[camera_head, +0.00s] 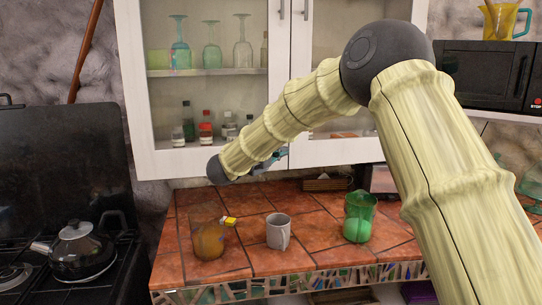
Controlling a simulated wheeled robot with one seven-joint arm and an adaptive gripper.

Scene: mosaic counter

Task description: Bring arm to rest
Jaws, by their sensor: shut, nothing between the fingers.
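My arm crosses the view from the lower right up to a dark elbow joint, then down left to a dark wrist joint in front of the cabinet. My gripper (271,160) shows only as a small bluish-grey part beside the forearm, mostly hidden behind it. It is shut and empty, above the back of the counter. It is apart from the things on the counter.
The tiled counter (290,261) holds an amber glass (208,242), a grey mug (278,232) and a green pitcher (358,218). A glass-door cabinet (215,162) hangs behind my arm. A kettle (80,250) stands on the stove at left. A microwave (490,72) is at right.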

